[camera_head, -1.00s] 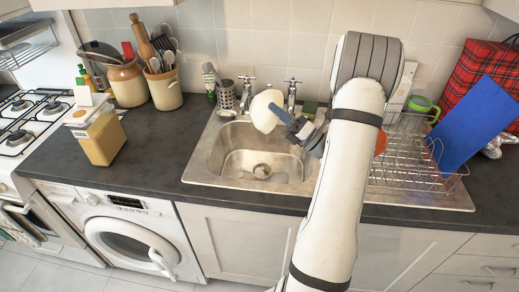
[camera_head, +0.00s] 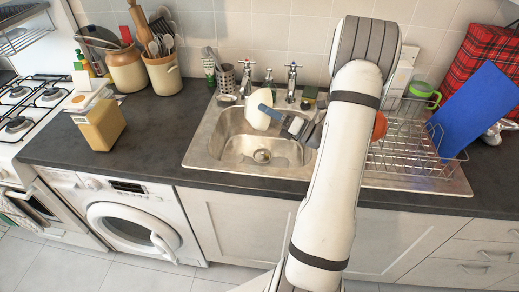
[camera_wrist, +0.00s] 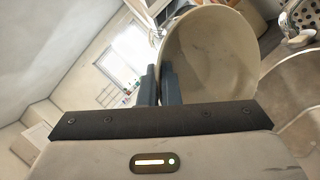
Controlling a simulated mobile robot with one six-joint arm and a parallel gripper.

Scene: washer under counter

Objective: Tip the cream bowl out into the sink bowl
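The cream bowl (camera_head: 257,109) is tilted onto its side in the air over the back part of the metal sink bowl (camera_head: 234,150). My gripper (camera_head: 270,110) holds it from the right, with blue-grey fingers at its rim. In the wrist view the bowl (camera_wrist: 212,62) shows as a large pale round just right of my gripper (camera_wrist: 158,84), whose fingers are close together on its edge. I cannot make out any contents in the bowl. The drain (camera_head: 262,155) shows below, at the middle of the sink floor.
Two taps (camera_head: 291,80) stand behind the sink, close to the bowl. A metal utensil holder (camera_head: 225,78) is at the back left. A wire dish rack (camera_head: 410,150) and a blue board (camera_head: 478,110) are on the right. The counter (camera_head: 150,140) left of the sink is mostly clear.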

